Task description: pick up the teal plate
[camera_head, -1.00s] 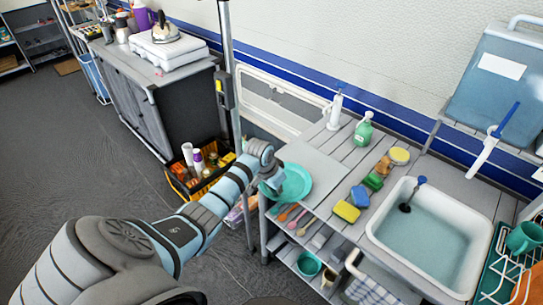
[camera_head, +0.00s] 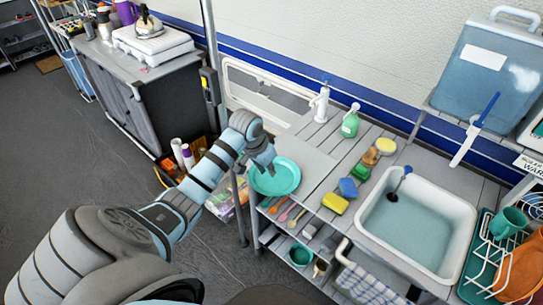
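The teal plate (camera_head: 283,181) lies at the left end of the grey counter, its left part close to the counter's edge. My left gripper (camera_head: 267,165) is over the far left part of the plate, pointing down and hiding some of its rim. Its fingers are small and dark here. I cannot tell whether they touch the plate or how far apart they are. My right gripper does not show.
To the right are sponges (camera_head: 335,203), a green bottle (camera_head: 350,122), a white dispenser (camera_head: 321,101) and a sink basin (camera_head: 420,222) of water. A metal post (camera_head: 209,65) stands behind my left arm. A shelf below holds utensils and a teal bowl (camera_head: 301,255).

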